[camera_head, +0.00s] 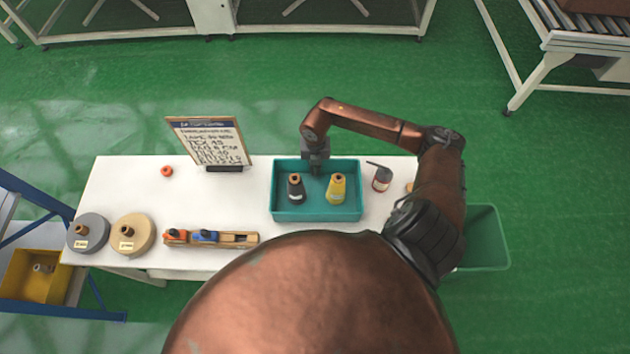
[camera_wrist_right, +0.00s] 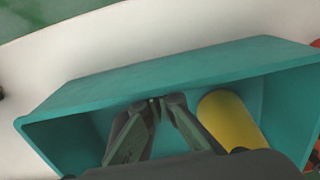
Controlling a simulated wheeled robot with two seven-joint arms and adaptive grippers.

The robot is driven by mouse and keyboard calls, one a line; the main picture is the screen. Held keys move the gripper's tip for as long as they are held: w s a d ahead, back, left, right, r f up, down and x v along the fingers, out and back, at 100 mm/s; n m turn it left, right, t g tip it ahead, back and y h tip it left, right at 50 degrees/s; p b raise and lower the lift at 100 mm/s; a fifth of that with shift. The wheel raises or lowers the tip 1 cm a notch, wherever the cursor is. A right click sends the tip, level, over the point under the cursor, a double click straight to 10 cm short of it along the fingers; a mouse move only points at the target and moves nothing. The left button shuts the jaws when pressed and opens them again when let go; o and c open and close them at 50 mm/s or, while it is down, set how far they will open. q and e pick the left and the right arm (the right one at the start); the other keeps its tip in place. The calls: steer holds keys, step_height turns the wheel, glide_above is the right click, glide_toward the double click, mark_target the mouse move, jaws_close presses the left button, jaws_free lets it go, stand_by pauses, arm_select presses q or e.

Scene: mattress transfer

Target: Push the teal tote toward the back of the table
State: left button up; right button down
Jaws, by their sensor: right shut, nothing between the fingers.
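The teal tote (camera_head: 290,215) stands on the white table, right of its middle, with its far wall near the table's back edge. It holds a dark bottle (camera_head: 295,187) on the left and a yellow bottle (camera_head: 337,188) on the right. My right gripper (camera_head: 317,173) points down into the tote near its far wall, shut and empty. In the right wrist view, the fingertips (camera_wrist_right: 158,100) are at the tote's wall (camera_wrist_right: 190,66); I cannot tell if they touch it. The yellow bottle (camera_wrist_right: 230,120) is beside the fingers. My left gripper is not in view.
The white table (camera_head: 120,190) carries a sign board (camera_head: 208,143) left of the tote and a dark-topped jar (camera_head: 381,179) to its right. Spools (camera_head: 131,234) and a wooden block with tools (camera_head: 235,240) sit at the front left. A green bin (camera_head: 488,238) is beyond the right end.

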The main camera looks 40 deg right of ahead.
steer(key=shift+w+d+f, duration=0.25)
steer(key=shift+w+d, duration=0.4)
steer(key=shift+w, duration=0.15)
steer(key=shift+w+d+r+b, duration=0.15)
steer(key=shift+w+d+b, duration=0.2)
steer(key=shift+w+b, duration=0.05)
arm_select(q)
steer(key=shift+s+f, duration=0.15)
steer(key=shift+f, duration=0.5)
arm_select(e)
steer(key=shift+r, duration=0.1)
steer(key=shift+a, duration=0.1)
steer(key=s+a+p, duration=0.1)
steer(key=s+a+r+p, duration=0.1)
steer(key=s, duration=0.1)
steer(key=shift+a, duration=0.2)
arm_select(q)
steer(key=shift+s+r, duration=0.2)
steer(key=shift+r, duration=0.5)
arm_select(e)
step_height(320, 180, up, 9)
steer(key=shift+s, duration=0.1)
